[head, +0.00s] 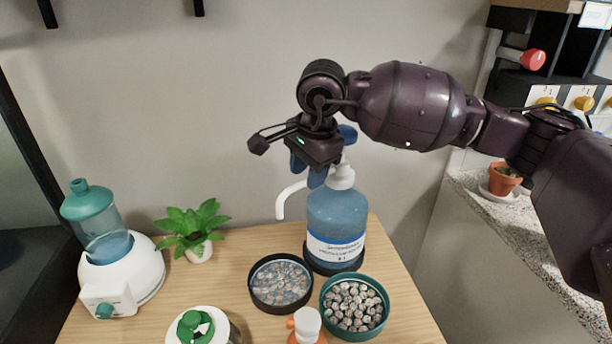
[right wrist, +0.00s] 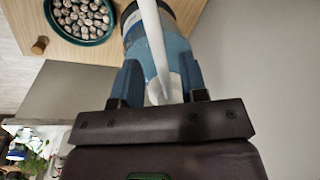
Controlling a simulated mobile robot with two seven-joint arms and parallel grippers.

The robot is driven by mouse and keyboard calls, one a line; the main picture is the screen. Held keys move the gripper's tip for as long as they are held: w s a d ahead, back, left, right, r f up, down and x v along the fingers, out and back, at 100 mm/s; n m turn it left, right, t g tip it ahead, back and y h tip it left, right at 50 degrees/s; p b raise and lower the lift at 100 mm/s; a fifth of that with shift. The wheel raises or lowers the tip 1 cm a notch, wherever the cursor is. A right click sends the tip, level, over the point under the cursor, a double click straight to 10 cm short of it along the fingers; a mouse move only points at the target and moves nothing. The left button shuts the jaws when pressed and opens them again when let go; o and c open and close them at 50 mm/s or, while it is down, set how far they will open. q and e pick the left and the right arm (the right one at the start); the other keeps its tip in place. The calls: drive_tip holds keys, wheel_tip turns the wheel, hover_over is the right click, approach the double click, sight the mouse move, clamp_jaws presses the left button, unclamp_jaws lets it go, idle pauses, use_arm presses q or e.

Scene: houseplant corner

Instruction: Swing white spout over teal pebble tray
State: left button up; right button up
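The white spout (head: 292,193) sticks out to the left from the pump on a blue bottle (head: 337,215), its tip bent down on the black pebble tray's side. The teal pebble tray (head: 383,322) stands in front of the bottle, to the right of the black one; it also shows in the right wrist view (right wrist: 82,41). My right gripper (head: 312,172) is above the pump, pointing down. In the right wrist view its blue fingers (right wrist: 157,85) are apart, with the white spout (right wrist: 153,38) and pump top between them. My left gripper is not in view.
A black pebble tray (head: 253,292) stands left of the teal one. An orange bottle with a white cap (head: 307,321) is at the front. A green plant (head: 193,226), a white-and-teal dispenser (head: 122,275) and a green-lidded jar (head: 196,327) stand to the left.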

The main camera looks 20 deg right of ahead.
drive_tip(key=shift+w+f, duration=0.1)
drive_tip(key=shift+f, duration=0.5)
clamp_jaws()
